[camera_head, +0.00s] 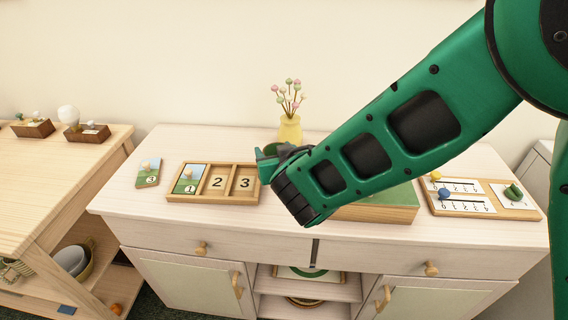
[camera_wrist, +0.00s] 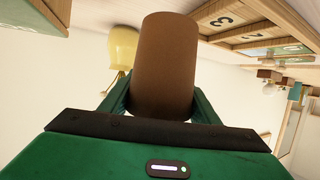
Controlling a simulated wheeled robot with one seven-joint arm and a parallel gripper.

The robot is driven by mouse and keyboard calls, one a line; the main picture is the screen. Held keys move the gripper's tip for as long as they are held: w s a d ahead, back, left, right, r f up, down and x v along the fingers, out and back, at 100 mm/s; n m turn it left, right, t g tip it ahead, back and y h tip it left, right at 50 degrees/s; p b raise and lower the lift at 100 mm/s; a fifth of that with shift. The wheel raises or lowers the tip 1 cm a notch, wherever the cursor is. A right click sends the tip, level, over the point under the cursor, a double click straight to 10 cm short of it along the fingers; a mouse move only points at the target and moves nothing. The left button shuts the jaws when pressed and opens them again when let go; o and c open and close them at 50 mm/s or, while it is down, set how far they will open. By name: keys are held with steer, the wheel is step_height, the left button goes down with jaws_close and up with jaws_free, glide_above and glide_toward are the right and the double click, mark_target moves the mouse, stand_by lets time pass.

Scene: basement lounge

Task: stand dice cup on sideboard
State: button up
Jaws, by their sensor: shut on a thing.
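The dice cup (camera_wrist: 166,62) is a plain brown cylinder that fills the middle of the wrist view. My gripper (camera_wrist: 160,100) is shut on it, with a green finger on each side. In the head view my gripper (camera_head: 270,158) is over the middle of the pale sideboard (camera_head: 150,222), in front of the yellow vase and by the right end of the number tray. My arm hides the cup there. I cannot tell whether the cup touches the sideboard top.
The number tray (camera_head: 213,199) and a loose card (camera_head: 149,172) lie left of my gripper. The yellow vase (camera_head: 290,131) with flowers stands behind. A green-topped box (camera_head: 378,213) and a counting board (camera_head: 484,209) are to the right. The front strip of the top is clear.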

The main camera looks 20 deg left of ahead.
steer(key=shift+w+d+f, duration=0.15)
steer(key=shift+w+f, duration=0.05)
steer(key=shift+f, duration=0.6)
steer(key=shift+w+d+f, duration=0.1)
steer(key=shift+w+f, duration=0.05)
steer(key=shift+f, duration=0.65)
steer(key=shift+w+d+f, duration=0.15)
steer(key=shift+w+f, duration=0.05)
steer(key=shift+f, duration=0.6)
steer(key=shift+f, duration=0.1)
steer(key=o, duration=1.1)
steer(key=shift+c, duration=0.2)
steer(key=v, duration=1.2)
